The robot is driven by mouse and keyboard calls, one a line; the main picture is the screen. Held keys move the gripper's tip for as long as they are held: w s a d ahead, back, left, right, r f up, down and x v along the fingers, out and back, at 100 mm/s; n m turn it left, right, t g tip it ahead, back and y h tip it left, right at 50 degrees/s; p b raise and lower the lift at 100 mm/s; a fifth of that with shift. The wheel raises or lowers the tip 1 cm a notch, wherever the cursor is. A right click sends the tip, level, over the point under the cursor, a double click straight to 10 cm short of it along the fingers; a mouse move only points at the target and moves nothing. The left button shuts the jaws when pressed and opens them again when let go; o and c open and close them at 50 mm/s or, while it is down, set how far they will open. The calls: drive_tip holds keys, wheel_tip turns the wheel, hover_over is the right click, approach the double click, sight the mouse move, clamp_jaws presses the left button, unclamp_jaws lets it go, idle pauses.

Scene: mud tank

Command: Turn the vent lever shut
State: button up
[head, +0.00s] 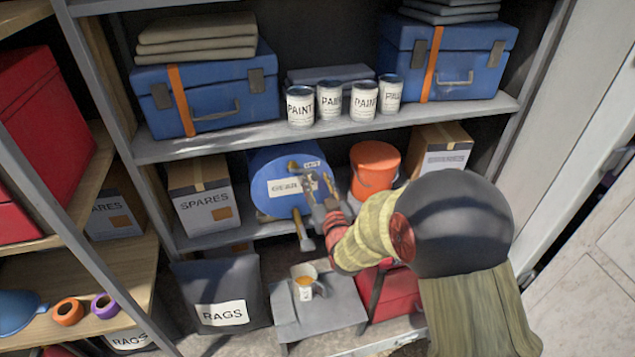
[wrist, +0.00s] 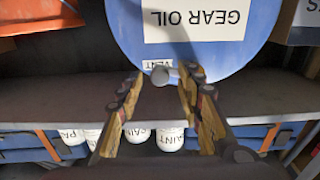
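A blue drum (head: 273,183) labelled GEAR OIL lies on the middle shelf, round end facing out. The wrist view shows the drum (wrist: 260,22) upside down. The vent lever (wrist: 160,76) shows there as a grey rounded end beside a small VENT label (wrist: 156,64). My gripper (wrist: 161,77) is open, one finger on each side of the lever end, with visible gaps. In the head view my gripper (head: 318,188) is in front of the drum and partly covers its face. The lever's full length and angle are hard to tell.
An orange bucket (head: 374,168) stands right of the drum, and a SPARES box (head: 205,207) stands left. Paint cans (head: 330,100) stand on the shelf above. A brass-coloured tap (head: 303,232) hangs low on the drum, above a mug (head: 305,280) on a grey step (head: 335,308).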

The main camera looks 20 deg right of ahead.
drive_tip(key=shift+c, duration=1.2)
clamp_jaws()
